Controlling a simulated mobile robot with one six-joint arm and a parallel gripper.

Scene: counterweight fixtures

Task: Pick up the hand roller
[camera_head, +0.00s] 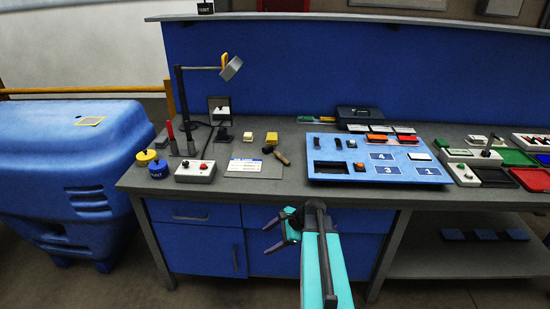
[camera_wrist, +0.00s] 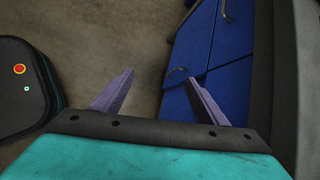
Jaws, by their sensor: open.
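What looks like the hand roller (camera_head: 281,157), a small tool with a dark head and a wooden handle, lies on the grey workbench (camera_head: 240,190) at the right edge of a pale printed card. It is small in the head view, so its exact shape is hard to tell. My gripper (camera_head: 271,236) is in front of the bench, below the worktop edge, near the blue drawers. In the wrist view its two purple fingers (camera_wrist: 161,77) are spread apart with nothing between them. The roller does not show in the wrist view.
The printed card (camera_head: 250,168) lies left of the tool, with yellow blocks (camera_head: 271,138) behind. A blue numbered board (camera_head: 378,160) lies right. Blue drawers (camera_wrist: 212,42) fill the bench front.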

